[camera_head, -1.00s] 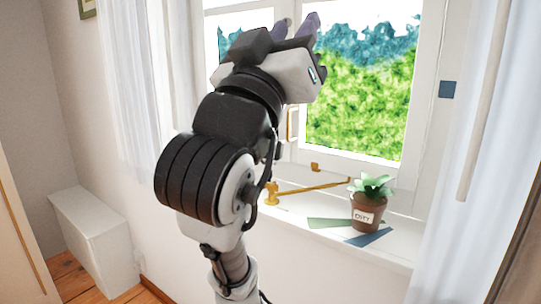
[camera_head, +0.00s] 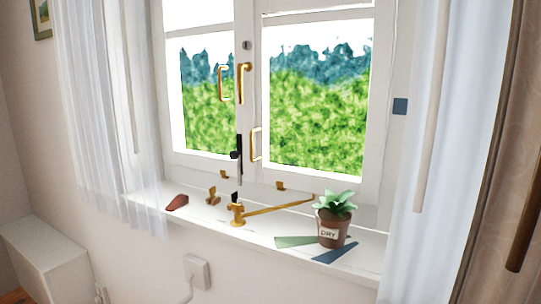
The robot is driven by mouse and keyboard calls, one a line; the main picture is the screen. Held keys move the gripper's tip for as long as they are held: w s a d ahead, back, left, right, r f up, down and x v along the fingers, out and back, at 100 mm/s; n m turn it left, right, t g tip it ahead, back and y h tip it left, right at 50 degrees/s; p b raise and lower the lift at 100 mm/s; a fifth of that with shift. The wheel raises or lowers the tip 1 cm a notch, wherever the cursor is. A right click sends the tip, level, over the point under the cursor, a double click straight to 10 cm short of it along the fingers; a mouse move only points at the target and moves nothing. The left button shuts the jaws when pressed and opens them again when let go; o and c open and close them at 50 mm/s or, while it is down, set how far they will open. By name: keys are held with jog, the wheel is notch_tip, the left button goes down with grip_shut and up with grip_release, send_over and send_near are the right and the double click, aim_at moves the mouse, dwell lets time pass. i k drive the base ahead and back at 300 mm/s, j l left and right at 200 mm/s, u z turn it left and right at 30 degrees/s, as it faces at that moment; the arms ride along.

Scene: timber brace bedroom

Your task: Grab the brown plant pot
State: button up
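The brown plant pot (camera_head: 332,231) stands upright on the white window sill, toward its right end. It holds a green leafy plant (camera_head: 336,203) and has a white label on its front that appears to read "DRY". Nothing touches or covers it from this view. My gripper and arm are not in view now.
A brass window stay (camera_head: 270,211) lies along the sill (camera_head: 262,236) just left of the pot. Flat green (camera_head: 296,241) and blue (camera_head: 335,253) pieces lie by the pot's base. A dark red object (camera_head: 177,202) is farther left. White curtains (camera_head: 435,150) hang at both sides.

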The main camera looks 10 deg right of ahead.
aim_at(334, 216)
jog(key=i+j, duration=0.1)
jog(key=j, duration=0.25)
jog(key=j+z, duration=0.3)
jog(key=i+j+z, duration=0.1)
jog(key=j+z, duration=0.15)
jog(key=j, duration=0.15)
jog(key=z, duration=1.15)
